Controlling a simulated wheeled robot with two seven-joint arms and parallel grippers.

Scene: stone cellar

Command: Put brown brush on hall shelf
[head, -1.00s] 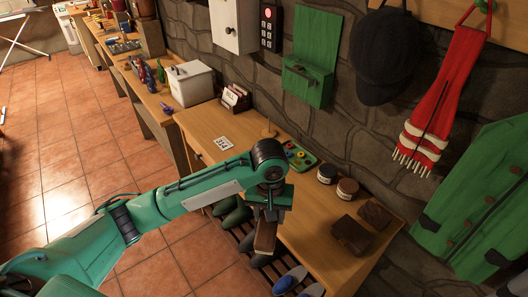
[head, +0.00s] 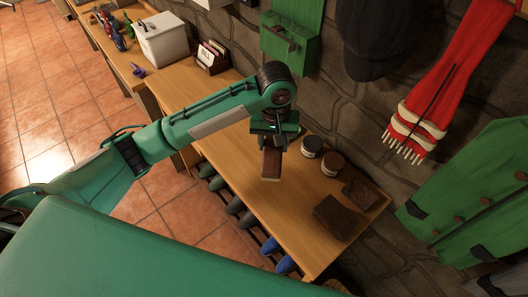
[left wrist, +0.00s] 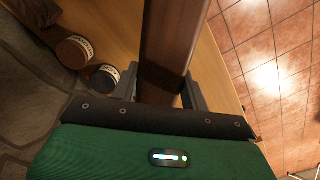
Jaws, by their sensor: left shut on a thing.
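My left gripper (head: 272,146) is shut on the brown brush (head: 271,166), which hangs down from the jaws. The brush also shows in the left wrist view (left wrist: 167,45), between the two fingers (left wrist: 162,88). In the head view the gripper and brush are over the wooden hall shelf (head: 245,190). I cannot tell whether the brush touches the shelf top. My right gripper is not in view.
Two jars (head: 312,146) (head: 332,163) stand right of the brush. Two dark brown blocks (head: 335,217) (head: 361,193) lie at the shelf's right end. Shoes (head: 270,246) sit on a rack below. A red scarf (head: 437,92) and green coat (head: 480,195) hang on the wall.

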